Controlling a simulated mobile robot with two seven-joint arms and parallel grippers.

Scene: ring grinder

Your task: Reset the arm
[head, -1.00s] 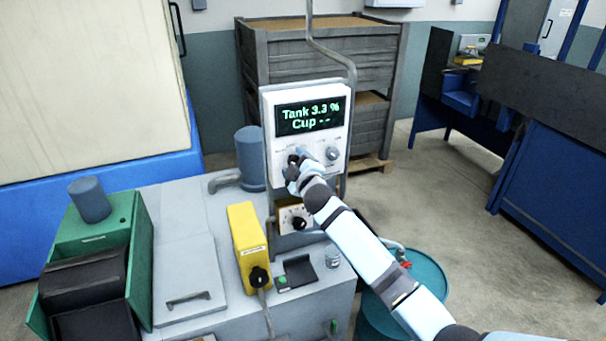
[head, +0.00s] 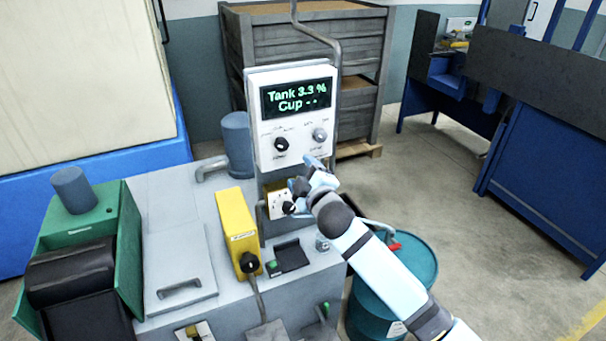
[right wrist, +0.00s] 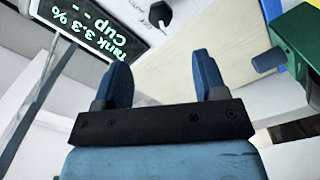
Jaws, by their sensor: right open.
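My right gripper (head: 302,184) is in front of the lower part of the white control panel (head: 293,148), below its two black and grey knobs. In the right wrist view its two blue fingers (right wrist: 160,82) stand apart with nothing between them. The panel's display (head: 297,98) reads "Tank 3.3 %" and "Cup - -". The black knob (head: 281,144) is clear of the gripper. The gripper partly covers a small yellow box with a dial (head: 279,204) under the panel. My left gripper is not in view.
A yellow box (head: 237,232) and a small black tray (head: 287,257) sit on the grey machine top (head: 164,209). A teal drum (head: 415,262) stands beneath my right arm. A green unit (head: 120,225) is at the left. Floor is open at the right.

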